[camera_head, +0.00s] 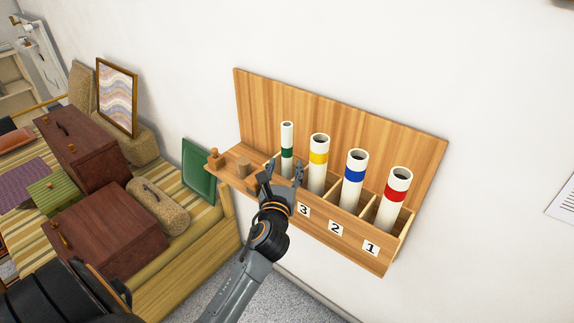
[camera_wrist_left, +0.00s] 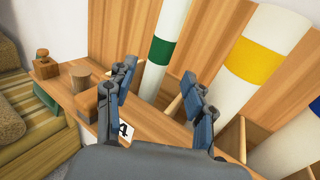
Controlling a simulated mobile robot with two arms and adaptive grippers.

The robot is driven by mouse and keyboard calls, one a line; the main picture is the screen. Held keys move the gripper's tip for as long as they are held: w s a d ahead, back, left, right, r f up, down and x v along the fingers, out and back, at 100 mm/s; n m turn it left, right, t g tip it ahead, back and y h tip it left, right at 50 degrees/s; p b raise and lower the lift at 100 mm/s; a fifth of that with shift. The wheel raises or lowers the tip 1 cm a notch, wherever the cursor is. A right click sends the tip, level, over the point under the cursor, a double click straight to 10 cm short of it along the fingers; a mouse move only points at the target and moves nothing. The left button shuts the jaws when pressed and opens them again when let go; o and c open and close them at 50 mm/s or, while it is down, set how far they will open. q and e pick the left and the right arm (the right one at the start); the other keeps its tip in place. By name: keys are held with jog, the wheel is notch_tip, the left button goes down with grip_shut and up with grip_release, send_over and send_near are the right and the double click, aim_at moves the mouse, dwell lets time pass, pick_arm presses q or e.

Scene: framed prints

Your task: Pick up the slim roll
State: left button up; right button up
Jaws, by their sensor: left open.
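The slim roll (camera_head: 287,136) is a thin white tube with a green band, standing upright in the leftmost roll compartment of a wooden wall rack (camera_head: 420,150). In the left wrist view the slim roll (camera_wrist_left: 161,52) rises just beyond the fingers, nearer the left finger. My left gripper (camera_head: 285,170) is open and empty in front of the slim roll, at the rack's front board. The left wrist view shows the left gripper's fingers (camera_wrist_left: 161,80) spread apart. The roll's lower end is hidden by the gripper and front board. My right gripper is not in view.
Thicker rolls with yellow (camera_head: 318,158), blue (camera_head: 354,174) and red (camera_head: 395,192) bands stand to the right. Wooden blocks (camera_head: 243,167) sit on the rack's left shelf. A "4" label (camera_wrist_left: 123,131) is on the front board. Suitcases (camera_head: 105,230) lie on a striped bench at left.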

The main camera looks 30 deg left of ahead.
aim_at(286, 157)
pick_arm(q)
jog(key=shift+p+x, duration=0.65)
jog(key=shift+x, duration=2.3)
jog(key=shift+r, duration=0.1)
grip_shut()
